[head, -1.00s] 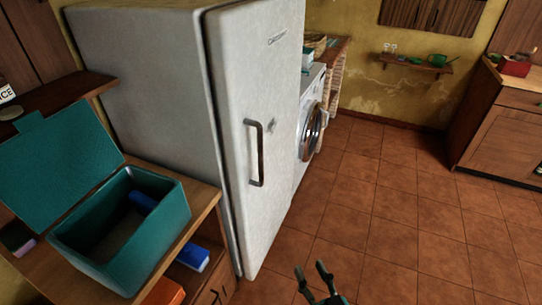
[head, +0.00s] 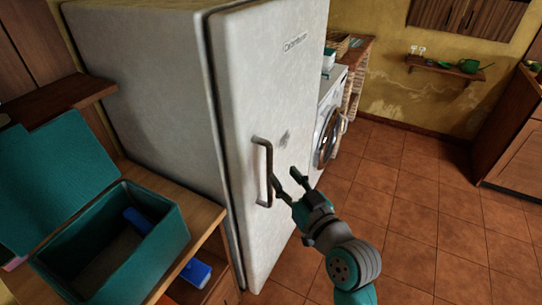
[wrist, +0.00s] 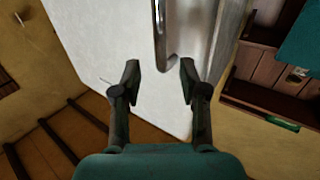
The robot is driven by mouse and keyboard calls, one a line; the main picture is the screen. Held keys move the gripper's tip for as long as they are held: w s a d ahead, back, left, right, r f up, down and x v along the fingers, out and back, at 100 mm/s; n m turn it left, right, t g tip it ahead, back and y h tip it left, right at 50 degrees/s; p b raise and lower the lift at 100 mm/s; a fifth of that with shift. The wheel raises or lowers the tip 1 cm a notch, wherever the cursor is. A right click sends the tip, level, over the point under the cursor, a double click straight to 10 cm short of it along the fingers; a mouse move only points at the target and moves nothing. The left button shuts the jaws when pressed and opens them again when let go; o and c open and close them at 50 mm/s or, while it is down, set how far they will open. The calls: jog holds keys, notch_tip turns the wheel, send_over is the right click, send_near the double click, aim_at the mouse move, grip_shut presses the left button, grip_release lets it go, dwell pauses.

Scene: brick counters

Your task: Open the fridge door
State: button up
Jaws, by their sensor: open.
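The white fridge door (head: 270,90) is shut against the fridge body, with a dark vertical bar handle (head: 266,175) on its front. My gripper (head: 287,178) is open, just to the right of the handle's lower part in the head view. In the wrist view, the handle (wrist: 160,35) points down toward the space between my two open fingers (wrist: 158,75), and its lower end lies near the fingertip level. I cannot tell whether a finger touches the handle. Nothing is held.
An open teal box (head: 115,245) with a blue item (head: 139,220) stands on a wooden counter to the left. A washing machine (head: 328,125) stands beyond the fridge. The tiled floor (head: 400,200) on the right is clear.

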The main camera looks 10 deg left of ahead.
aim_at(271, 160)
jog(key=x, duration=0.8)
jog(key=shift+w+a, duration=0.15)
jog(key=shift+a, duration=0.05)
grip_shut()
